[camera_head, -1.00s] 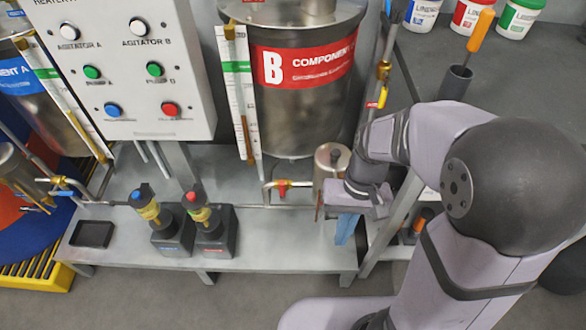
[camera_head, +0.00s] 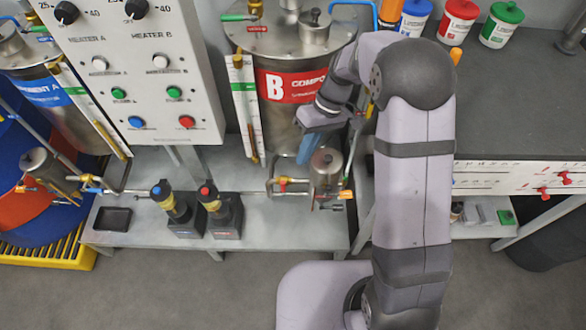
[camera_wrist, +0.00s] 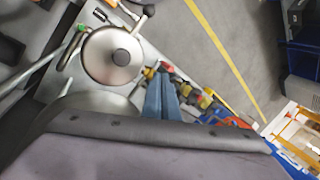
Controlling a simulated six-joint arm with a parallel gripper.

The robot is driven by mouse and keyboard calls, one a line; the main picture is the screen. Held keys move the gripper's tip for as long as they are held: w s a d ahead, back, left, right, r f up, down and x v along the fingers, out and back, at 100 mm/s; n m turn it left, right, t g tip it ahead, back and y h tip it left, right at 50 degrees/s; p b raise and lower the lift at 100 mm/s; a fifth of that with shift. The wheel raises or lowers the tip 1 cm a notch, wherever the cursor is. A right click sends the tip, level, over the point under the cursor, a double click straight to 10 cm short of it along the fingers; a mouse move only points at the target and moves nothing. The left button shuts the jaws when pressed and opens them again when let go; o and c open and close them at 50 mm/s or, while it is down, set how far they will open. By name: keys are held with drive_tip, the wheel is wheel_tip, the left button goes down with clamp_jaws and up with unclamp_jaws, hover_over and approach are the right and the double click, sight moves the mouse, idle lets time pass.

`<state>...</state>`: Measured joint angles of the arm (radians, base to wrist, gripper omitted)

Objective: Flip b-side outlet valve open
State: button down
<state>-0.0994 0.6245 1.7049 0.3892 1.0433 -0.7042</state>
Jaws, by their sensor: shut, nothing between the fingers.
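The steel tank labelled B (camera_head: 297,90) stands on the bench shelf, and a short brass and steel outlet pipe runs low in front of it. A small steel canister with a dark knob (camera_head: 326,162) stands at the pipe's right end and also shows in the wrist view (camera_wrist: 112,57). My gripper (camera_head: 303,150), with blue fingers, is shut and empty in front of the tank's lower part, above the valve and apart from it. Its fingers (camera_wrist: 161,88) point away in the wrist view.
A white and green level gauge (camera_head: 245,105) hangs left of the tank. A grey counter with lidded tubs (camera_head: 458,20) lies right. A black tray (camera_head: 112,219) sits far left.

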sight(283, 188)
drive_tip(key=shift+w+r, duration=0.15)
drive_tip(key=shift+w, duration=0.15)
drive_tip(key=shift+p+x, duration=0.4)
drive_tip(key=shift+x, duration=4.6)
drive_tip(key=shift+a+r, duration=0.15)
drive_tip(key=shift+a, duration=0.3)
drive_tip(key=shift+a+f+b, duration=0.3)
drive_tip(key=shift+a+b, duration=0.15)
drive_tip(key=shift+a, duration=0.7)
drive_tip(key=shift+a+f+b, duration=0.3)
drive_tip(key=shift+a+b, duration=0.2)
drive_tip(key=shift+a, duration=0.7)
drive_tip(key=shift+a+f+b, duration=0.3)
drive_tip(key=shift+a+b, duration=0.15)
drive_tip(key=shift+a, duration=0.7)
drive_tip(key=shift+a+r, duration=0.1)
drive_tip(key=shift+a, duration=0.1)
